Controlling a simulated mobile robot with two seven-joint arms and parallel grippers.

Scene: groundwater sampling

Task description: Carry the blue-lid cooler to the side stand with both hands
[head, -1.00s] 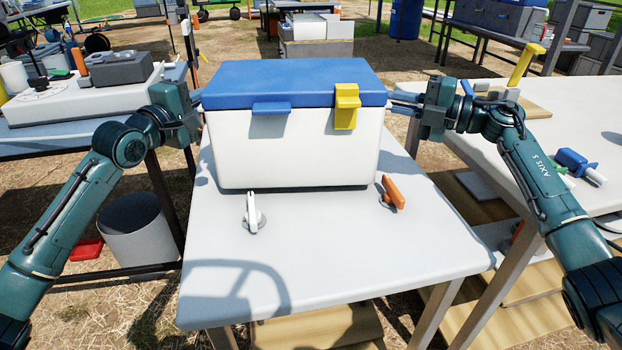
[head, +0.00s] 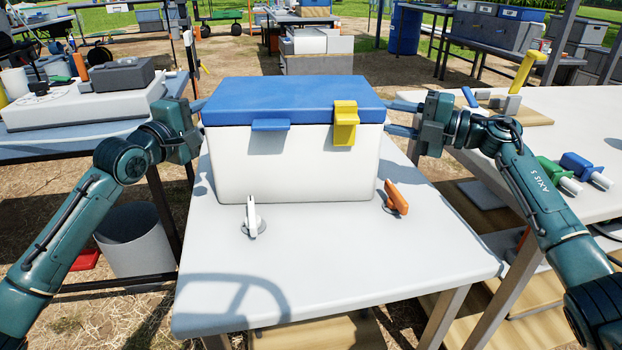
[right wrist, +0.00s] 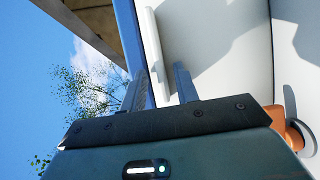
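The cooler (head: 290,165) has a white body, a blue lid (head: 290,98) and a yellow latch (head: 345,123). It sits upright on a white-topped stand (head: 330,275). My left gripper (head: 199,119) is at the cooler's left side, its fingers seen edge-on and apparently parted. My right gripper (head: 402,118) is at the right side with its two fingers spread apart, one above the other. In the right wrist view, its fingers (right wrist: 165,85) straddle a white ledge (right wrist: 155,50) on the cooler, with a gap on one side.
A white knob (head: 252,217) and an orange knob (head: 396,197) stand on the stand in front of the cooler. The stand's front part is clear. A bench (head: 45,145) with equipment is at left, a white table (head: 590,120) with tools at right.

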